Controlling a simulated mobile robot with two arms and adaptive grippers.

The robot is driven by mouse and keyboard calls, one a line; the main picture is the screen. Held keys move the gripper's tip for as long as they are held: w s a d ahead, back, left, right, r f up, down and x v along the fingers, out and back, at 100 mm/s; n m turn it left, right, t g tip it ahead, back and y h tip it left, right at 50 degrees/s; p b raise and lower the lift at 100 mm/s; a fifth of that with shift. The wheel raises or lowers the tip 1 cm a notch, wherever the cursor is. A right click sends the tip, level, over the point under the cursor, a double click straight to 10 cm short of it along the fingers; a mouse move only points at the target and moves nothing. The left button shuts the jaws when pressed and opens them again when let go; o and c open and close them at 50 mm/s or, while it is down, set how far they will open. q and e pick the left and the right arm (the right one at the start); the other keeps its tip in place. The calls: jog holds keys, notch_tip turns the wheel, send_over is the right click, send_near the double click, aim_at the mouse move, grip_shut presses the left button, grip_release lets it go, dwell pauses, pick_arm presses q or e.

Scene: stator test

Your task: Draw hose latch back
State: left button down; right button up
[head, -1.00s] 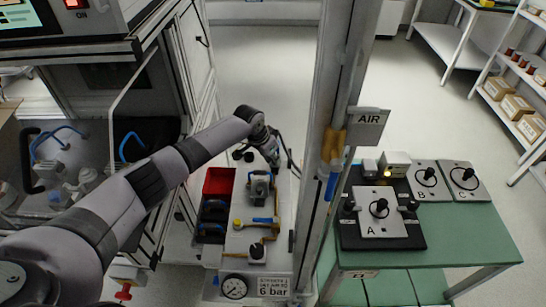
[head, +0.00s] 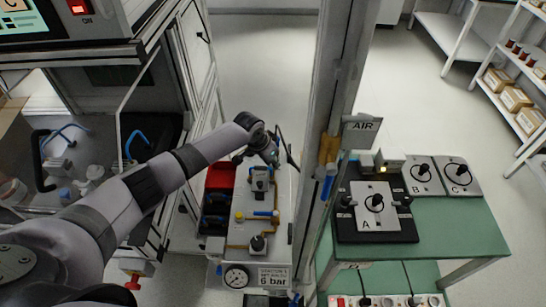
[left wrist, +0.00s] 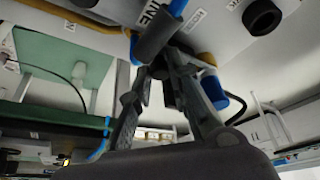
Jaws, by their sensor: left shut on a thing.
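My left arm reaches over the pneumatic board (head: 243,243) in the head view. Its gripper (head: 270,155) is at the board's far end, too small there to show detail. In the left wrist view the two dark fingers of my left gripper (left wrist: 160,68) converge on a dark grey cylindrical fitting (left wrist: 158,35), with a blue hose (left wrist: 177,8) at its upper end. This fitting appears to be the hose latch; its lower part is hidden between the fingertips. Beside the right finger hangs a blue-capped cylinder (left wrist: 213,90), apart from the grip. My right gripper is not in view.
A grey post with an AIR sign (head: 362,125) stands right of the board. The red tray (head: 219,178) lies left of it, and a pressure gauge (head: 236,276) is at the front. A green table (head: 455,230) with plates A, B and C is farther right.

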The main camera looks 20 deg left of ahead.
pick_arm(q)
jog(key=c, duration=1.5)
grip_release()
jog(key=shift+s, duration=0.1)
jog(key=v, duration=1.2)
